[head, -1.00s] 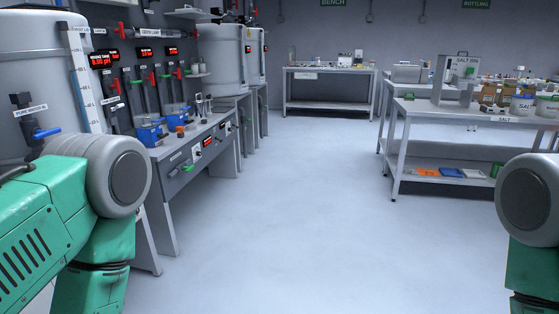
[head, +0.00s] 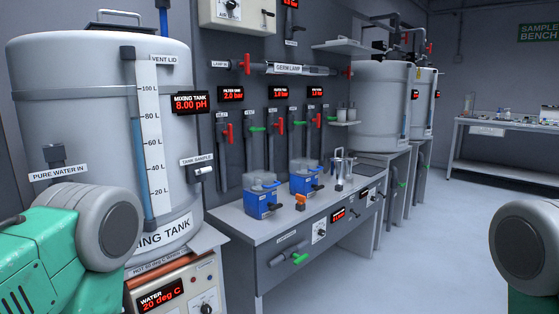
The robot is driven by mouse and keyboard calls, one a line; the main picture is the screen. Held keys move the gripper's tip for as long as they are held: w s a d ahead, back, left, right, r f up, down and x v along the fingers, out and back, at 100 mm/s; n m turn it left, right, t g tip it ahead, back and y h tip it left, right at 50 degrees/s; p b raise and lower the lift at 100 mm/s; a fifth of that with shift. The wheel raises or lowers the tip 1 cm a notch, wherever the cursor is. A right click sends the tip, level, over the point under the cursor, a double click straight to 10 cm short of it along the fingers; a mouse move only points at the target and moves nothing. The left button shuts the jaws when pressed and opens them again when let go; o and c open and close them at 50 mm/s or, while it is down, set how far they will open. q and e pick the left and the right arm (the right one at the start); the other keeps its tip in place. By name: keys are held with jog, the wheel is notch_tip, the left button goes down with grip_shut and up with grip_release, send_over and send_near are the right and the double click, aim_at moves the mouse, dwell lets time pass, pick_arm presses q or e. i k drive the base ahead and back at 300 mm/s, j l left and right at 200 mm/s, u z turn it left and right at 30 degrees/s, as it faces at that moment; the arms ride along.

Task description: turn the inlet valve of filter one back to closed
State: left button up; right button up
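Several dark vertical filter pipes are on the wall panel in the middle of the head view. Their valve handles are small: a red handle (head: 228,132) on the leftmost pipe, a green handle (head: 257,129) beside it and a red handle (head: 280,126) further right. More handles follow to the right. The pipe labels are too small to read, so I cannot tell which handle is the inlet valve of filter one. A pressure display (head: 231,94) above the leftmost pipe reads 2.0 bar. Neither gripper is in view; only parts of my two arms show at the lower corners.
A grey bench (head: 268,232) with blue pumps (head: 262,196) juts out below the panel. The large mixing tank (head: 95,110) stands to the left, its display showing 8.00 pH. More tanks (head: 380,105) stand further back. Clear floor (head: 430,240) lies to the right.

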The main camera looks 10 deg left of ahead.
aim_at(229, 133)
jog(key=i+l+u, duration=0.2)
jog(key=i+u, duration=0.15)
jog(key=i+l+u, duration=0.35)
jog(key=i+l, duration=0.2)
jog(key=l, duration=0.15)
jog(key=i+l+u, duration=0.15)
jog(key=l, duration=0.2)
jog(key=i+l, duration=0.2)
jog(key=l, duration=0.15)
jog(key=i+l+u, duration=0.1)
jog(key=l, duration=0.3)
jog(key=i+l, duration=0.25)
jog(key=l, duration=0.15)
jog(key=u, duration=0.05)
